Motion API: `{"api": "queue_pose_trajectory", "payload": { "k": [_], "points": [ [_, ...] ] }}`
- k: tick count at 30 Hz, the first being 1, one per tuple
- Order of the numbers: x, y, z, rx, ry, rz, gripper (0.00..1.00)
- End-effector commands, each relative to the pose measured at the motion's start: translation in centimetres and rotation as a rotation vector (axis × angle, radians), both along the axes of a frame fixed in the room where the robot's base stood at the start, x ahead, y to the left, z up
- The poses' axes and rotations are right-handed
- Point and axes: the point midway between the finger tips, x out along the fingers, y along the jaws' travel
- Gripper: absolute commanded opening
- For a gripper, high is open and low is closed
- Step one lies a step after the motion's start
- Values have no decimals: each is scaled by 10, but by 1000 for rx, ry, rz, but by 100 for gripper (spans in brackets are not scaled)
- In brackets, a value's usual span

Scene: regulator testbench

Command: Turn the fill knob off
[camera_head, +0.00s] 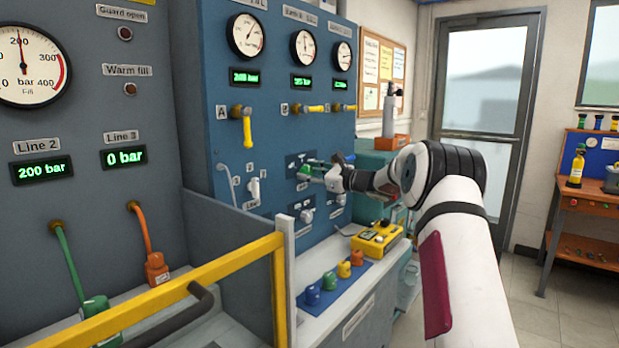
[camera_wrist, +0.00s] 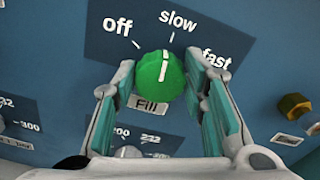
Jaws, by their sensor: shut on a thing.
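The fill knob is a round green knob (camera_wrist: 160,76) with a white pointer line, above a label reading "Fill" on the blue panel. In the wrist view its line points up and slightly right, close to the "slow" mark; "off" is to the left and "fast" to the right. My gripper (camera_wrist: 163,82) has a finger on each side of the knob and is shut on it. In the head view my gripper (camera_head: 318,172) reaches the panel from the right, and a bit of the green knob (camera_head: 303,172) shows at its tips.
Below the fill knob is another knob (camera_head: 307,215). Yellow-handled valves (camera_head: 243,122) sit above on the panel. A yellow box (camera_head: 377,239) and several coloured caps on a blue mat (camera_head: 329,301) lie on the bench below. A yellow rail (camera_head: 200,285) stands in front at left.

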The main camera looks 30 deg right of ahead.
Motion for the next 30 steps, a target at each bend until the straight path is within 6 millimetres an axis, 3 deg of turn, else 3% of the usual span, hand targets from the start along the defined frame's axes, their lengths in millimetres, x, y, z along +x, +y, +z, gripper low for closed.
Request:
{"api": "queue_pose_trajectory", "payload": {
  "k": [21,30],
  "points": [
    [0,1,-6,-605,-220,-1,11],
    [0,2,-6,-786,-284,1,11]
  ]
}}
